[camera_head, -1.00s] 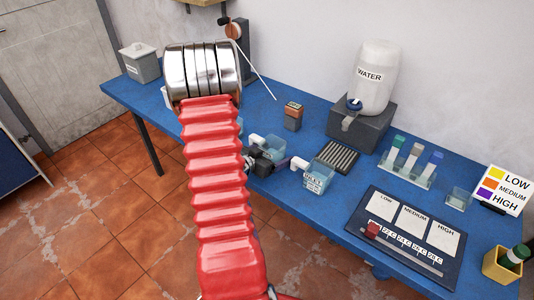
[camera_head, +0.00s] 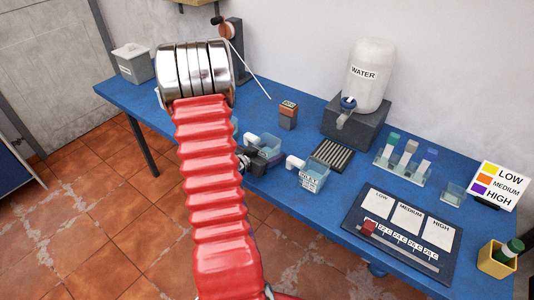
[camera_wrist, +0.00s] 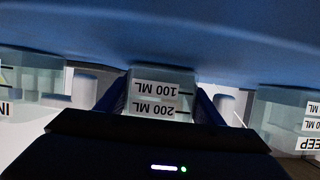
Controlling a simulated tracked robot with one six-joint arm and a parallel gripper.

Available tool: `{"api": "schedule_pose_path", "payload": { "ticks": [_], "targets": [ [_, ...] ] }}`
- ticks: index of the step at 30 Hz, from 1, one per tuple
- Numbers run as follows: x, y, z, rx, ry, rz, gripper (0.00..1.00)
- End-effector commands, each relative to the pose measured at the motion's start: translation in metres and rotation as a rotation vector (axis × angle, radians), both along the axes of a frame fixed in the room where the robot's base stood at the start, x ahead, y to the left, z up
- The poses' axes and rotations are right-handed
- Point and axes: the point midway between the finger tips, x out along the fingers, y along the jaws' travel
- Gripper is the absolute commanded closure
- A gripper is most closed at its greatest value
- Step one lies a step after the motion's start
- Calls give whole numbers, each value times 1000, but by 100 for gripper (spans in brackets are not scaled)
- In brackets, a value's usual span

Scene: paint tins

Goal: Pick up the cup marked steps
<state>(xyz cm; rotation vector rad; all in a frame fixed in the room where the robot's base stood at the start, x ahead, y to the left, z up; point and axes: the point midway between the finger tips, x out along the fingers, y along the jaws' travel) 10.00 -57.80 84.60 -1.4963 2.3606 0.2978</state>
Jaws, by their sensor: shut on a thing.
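My gripper (camera_head: 254,160) is at the front edge of the blue table, largely hidden behind my red arm. In the wrist view my gripper (camera_wrist: 158,100) is shut on a clear cup (camera_wrist: 157,88), with a dark finger on each side. This cup shows 100 ML and 200 ML marks, upside down. No word "steps" is readable on it. In the head view the held cup (camera_head: 269,146) is small and partly covered. I cannot tell whether it is clear of the table. Another labelled cup (camera_head: 312,179) stands to its right; its word is unclear.
In the wrist view a cup with cut-off lettering (camera_wrist: 35,72) is at left and another (camera_wrist: 290,115) at right, both close to my fingers. Behind are a stamp-like block (camera_head: 288,117), a ribbed tray (camera_head: 335,155) and a water dispenser (camera_head: 368,78). A label board (camera_head: 403,226) lies right.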

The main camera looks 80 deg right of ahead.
Motion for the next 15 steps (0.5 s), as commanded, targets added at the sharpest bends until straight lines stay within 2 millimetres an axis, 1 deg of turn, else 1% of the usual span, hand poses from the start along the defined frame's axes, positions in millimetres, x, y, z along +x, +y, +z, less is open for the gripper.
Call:
{"api": "schedule_pose_path", "payload": {
  "ticks": [5, 8, 15],
  "targets": [
    [0, -1, 12, -4, 0, -1, 64],
    [0, -1, 23, -4, -2, -1, 64],
    [0, -1, 58, -6, -3, 0, 64]
  ]
}}
